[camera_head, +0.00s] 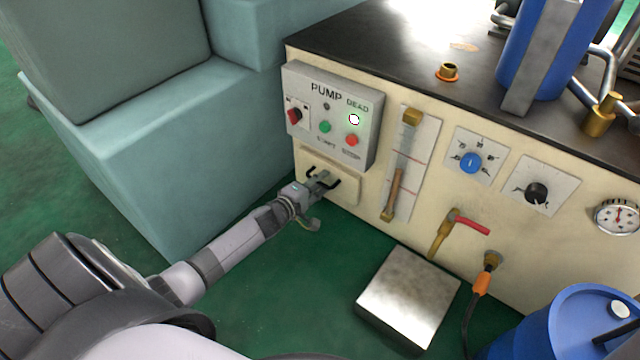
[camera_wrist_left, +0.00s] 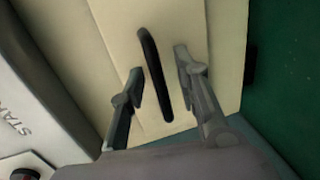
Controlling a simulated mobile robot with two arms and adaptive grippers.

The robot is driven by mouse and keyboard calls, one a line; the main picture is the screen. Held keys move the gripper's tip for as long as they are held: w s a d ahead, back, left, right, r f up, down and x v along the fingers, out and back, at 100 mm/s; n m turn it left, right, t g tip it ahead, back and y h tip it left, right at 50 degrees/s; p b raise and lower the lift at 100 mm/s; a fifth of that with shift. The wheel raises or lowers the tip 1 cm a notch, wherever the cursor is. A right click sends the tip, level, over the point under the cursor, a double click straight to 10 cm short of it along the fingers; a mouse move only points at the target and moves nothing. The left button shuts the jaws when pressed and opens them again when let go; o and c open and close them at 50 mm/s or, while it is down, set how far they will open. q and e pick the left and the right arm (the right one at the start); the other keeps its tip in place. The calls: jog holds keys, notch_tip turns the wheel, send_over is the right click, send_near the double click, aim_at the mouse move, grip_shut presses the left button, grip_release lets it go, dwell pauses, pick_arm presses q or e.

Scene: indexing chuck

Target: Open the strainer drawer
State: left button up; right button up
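The strainer drawer (camera_head: 345,188) is a cream panel low on the cabinet front, below the pump control box, and looks shut. Its dark bar handle shows in the left wrist view (camera_wrist_left: 154,75), standing out from the cream drawer front (camera_wrist_left: 118,40). My left gripper (camera_head: 325,181) is at the drawer front. In the left wrist view my left gripper (camera_wrist_left: 160,80) is open, with one finger on each side of the handle and gaps between them. My right gripper is not in view.
The pump control box (camera_head: 332,114) sits just above the drawer. Teal blocks (camera_head: 190,140) stand close to the left. A metal box (camera_head: 408,298) is on the green floor to the right, near a red-handled valve (camera_head: 470,224) and a blue drum (camera_head: 575,325).

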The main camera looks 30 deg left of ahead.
pick_arm(q)
grip_shut()
dwell(0.8)
